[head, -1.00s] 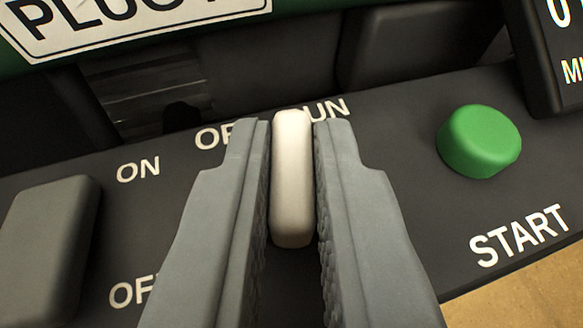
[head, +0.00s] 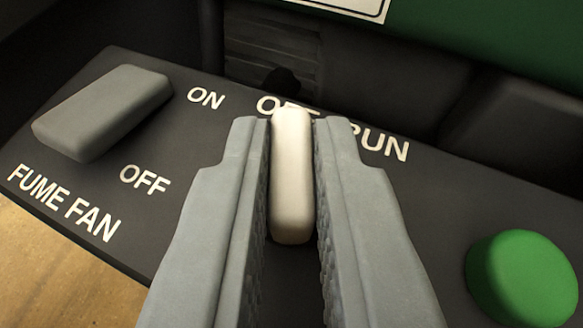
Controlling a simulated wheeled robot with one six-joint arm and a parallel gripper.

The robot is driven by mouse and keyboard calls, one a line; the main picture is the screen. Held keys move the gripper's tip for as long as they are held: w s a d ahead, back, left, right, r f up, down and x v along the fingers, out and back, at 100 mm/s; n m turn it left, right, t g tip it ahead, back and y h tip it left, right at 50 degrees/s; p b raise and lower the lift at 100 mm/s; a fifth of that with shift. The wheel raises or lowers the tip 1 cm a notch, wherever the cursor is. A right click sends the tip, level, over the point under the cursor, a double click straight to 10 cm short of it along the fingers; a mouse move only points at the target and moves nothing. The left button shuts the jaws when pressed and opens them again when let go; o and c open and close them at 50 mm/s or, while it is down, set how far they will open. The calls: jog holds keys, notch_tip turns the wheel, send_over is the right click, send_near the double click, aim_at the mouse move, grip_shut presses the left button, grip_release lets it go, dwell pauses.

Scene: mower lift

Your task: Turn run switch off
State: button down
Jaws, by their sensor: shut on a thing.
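The run switch (head: 291,180) is a white, rounded handle on the dark control panel. My gripper (head: 292,150) is shut on it, with one grey finger on each side. The handle's far end points at the OFF label (head: 284,106), which it partly covers. The RUN label (head: 380,145) lies to the right of the handle, its first letter partly hidden by my right finger. The base of the switch and any label below it are hidden behind my fingers.
A grey fume fan rocker (head: 103,112), with ON and OFF labels, is on the panel's left. A green start button (head: 522,277) is at lower right. A dark housing with a green panel (head: 490,45) rises behind. A wooden surface (head: 60,275) shows at lower left.

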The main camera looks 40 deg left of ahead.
jog(key=shift+n+g+y, duration=0.5)
jog(key=shift+n, duration=0.1)
jog(key=shift+w, duration=0.1)
jog(key=c, duration=1.5)
grip_release()
jog(key=shift+o, duration=0.2)
jog(key=shift+d, duration=0.1)
jog(key=v, duration=1.7)
jog(key=shift+d, duration=0.25)
jog(key=shift+r, duration=0.1)
